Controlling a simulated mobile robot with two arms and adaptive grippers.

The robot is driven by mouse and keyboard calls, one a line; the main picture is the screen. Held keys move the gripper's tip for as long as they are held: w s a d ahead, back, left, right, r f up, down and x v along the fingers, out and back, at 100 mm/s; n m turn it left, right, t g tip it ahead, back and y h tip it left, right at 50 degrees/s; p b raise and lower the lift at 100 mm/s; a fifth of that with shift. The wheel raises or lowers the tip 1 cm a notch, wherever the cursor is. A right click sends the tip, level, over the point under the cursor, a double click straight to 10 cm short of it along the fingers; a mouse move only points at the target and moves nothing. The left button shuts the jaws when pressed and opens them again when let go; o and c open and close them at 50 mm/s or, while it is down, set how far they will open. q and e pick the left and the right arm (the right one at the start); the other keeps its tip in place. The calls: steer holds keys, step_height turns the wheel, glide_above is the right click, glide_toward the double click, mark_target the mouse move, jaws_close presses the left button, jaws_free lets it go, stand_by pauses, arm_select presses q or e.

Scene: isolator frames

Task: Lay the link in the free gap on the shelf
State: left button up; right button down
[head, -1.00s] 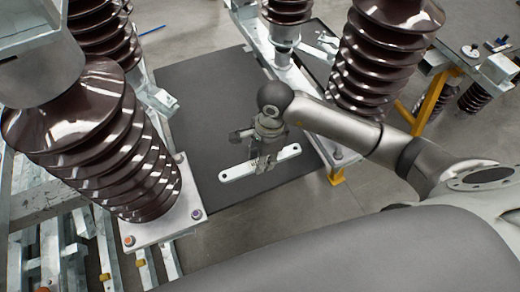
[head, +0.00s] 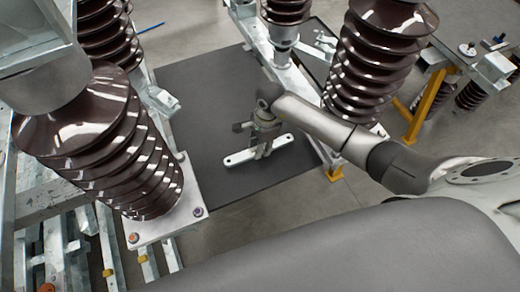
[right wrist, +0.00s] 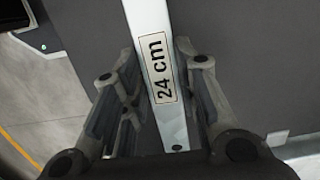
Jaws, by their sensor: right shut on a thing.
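The link is a flat, pale metal bar with a hole near its end (head: 236,158). In the right wrist view the link (right wrist: 150,22) carries a "24 cm" label and runs between the two fingers. My right gripper (head: 262,151) is shut on the link near its middle and holds it over a dark grey panel (head: 210,90). The height of the link above the panel is hard to tell. The fingers (right wrist: 160,100) hide part of its sides. I cannot make out a shelf with a free gap. My left gripper is out of view.
A large brown ribbed insulator (head: 110,140) stands left of the panel on a bolted metal plate (head: 175,222). Another insulator (head: 372,65) stands to the right, close to my right forearm. Metal frame rails flank the panel. Bare floor (head: 240,235) shows in front.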

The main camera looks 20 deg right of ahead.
steer(key=shift+a+f+p, duration=0.1)
steer(key=shift+f+p, duration=0.3)
steer(key=shift+f, duration=0.8)
steer(key=shift+f, duration=0.15)
steer(key=c, duration=1.1)
jaws_free()
steer(key=shift+s, duration=0.15)
